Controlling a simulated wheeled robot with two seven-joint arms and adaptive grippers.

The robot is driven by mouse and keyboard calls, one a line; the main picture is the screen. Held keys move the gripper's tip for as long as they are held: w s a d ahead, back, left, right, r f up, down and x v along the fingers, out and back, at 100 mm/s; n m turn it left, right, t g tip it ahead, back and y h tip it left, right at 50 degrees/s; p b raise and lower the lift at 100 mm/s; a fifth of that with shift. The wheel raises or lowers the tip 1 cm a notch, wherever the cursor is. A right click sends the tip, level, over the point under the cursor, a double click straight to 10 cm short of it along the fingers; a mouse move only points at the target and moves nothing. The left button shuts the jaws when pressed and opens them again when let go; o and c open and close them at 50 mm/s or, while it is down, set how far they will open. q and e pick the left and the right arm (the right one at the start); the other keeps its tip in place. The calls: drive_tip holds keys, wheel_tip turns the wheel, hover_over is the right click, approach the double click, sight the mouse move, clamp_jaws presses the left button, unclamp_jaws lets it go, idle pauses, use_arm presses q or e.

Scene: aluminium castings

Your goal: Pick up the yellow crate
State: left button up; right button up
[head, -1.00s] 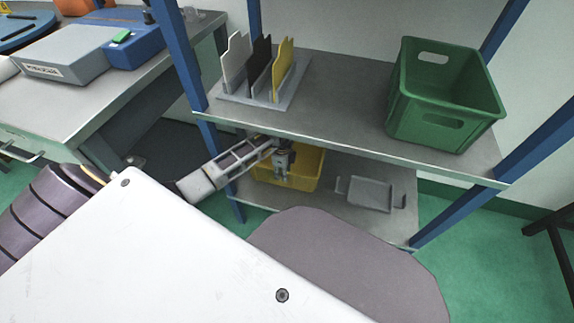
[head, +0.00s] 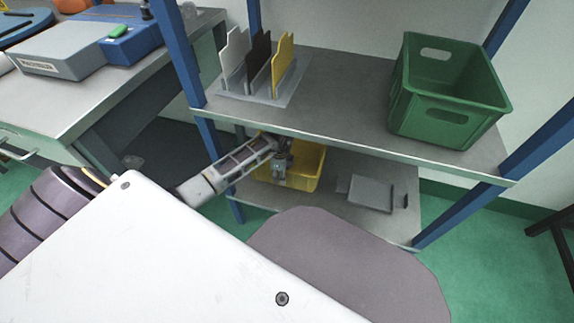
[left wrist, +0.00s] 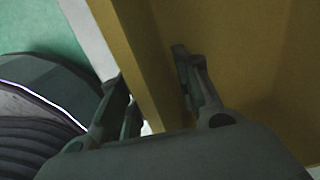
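The yellow crate (head: 311,170) stands on the lower shelf of the rack, at its left end, partly hidden behind my left arm and gripper. My left gripper (head: 279,181) is at the crate's near side, pointing down. In the left wrist view, the crate wall (left wrist: 128,50) runs between the two fingers of the left gripper (left wrist: 155,85). One finger is outside the wall and the other is inside the crate. The fingers look spread, with a gap beside the wall. My right gripper is not in view.
The upper shelf (head: 330,105) overhangs the crate and holds a green crate (head: 435,120) and a rack of upright plates (head: 262,88). A small grey tray (head: 371,194) lies right of the yellow crate. Blue posts (head: 178,50) bound the shelving. A workbench (head: 75,95) stands at left.

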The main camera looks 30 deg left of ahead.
use_arm(q)
drive_tip(key=shift+a+f+b, duration=0.1)
drive_tip(key=shift+f+b, duration=0.6)
drive_tip(key=shift+f, duration=0.8)
clamp_jaws()
